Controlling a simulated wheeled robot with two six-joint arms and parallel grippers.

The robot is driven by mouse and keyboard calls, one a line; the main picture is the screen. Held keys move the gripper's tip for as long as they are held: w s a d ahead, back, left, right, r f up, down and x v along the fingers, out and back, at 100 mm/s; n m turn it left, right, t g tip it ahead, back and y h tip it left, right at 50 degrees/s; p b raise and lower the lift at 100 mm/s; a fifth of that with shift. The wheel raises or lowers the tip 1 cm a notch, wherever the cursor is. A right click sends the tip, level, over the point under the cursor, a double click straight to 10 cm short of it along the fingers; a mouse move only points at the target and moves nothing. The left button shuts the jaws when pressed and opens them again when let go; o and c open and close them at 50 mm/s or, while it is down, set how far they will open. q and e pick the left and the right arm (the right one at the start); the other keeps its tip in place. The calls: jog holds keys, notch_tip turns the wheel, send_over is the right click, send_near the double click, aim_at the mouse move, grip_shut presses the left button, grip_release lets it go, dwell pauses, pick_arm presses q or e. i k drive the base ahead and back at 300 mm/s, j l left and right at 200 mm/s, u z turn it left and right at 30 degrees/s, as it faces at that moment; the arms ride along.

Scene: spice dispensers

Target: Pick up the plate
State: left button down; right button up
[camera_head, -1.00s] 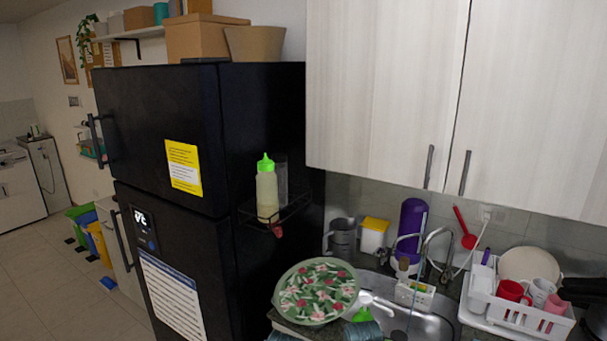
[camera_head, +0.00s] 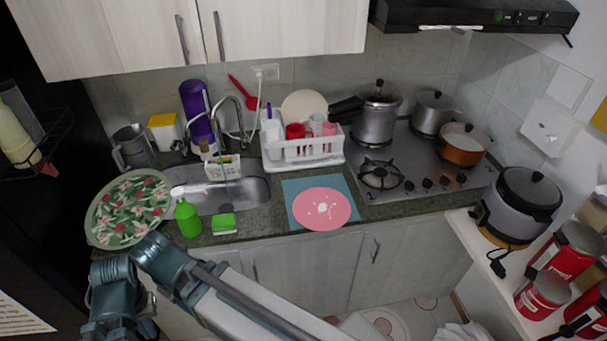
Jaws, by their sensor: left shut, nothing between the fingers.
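A round pink plate (camera_head: 322,208) with white marks lies flat on a blue mat (camera_head: 297,187) at the front of the counter. A white plate (camera_head: 303,104) stands in the dish rack behind it. My left arm crosses the lower left, and its teal end with the gripper (camera_head: 110,297) is at the lower left, well away from the pink plate. The left gripper is shut and empty; its fingertips are hard to make out. My right gripper is not in view.
A green floral tray (camera_head: 130,208) juts over the counter's left end, close to my left arm. A green soap bottle (camera_head: 187,217) and sponge (camera_head: 223,224) stand by the sink (camera_head: 248,192). The white dish rack (camera_head: 335,152) is behind the mat; the stove (camera_head: 425,175) is right.

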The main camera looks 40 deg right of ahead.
aim_at(317, 210)
jog(key=z, duration=1.55)
jog(key=i+z, duration=0.15)
jog(key=z, duration=0.15)
jog(key=i+z, duration=0.1)
jog(key=z, duration=0.2)
jog(key=i+j, duration=0.15)
jog(key=i, duration=0.05)
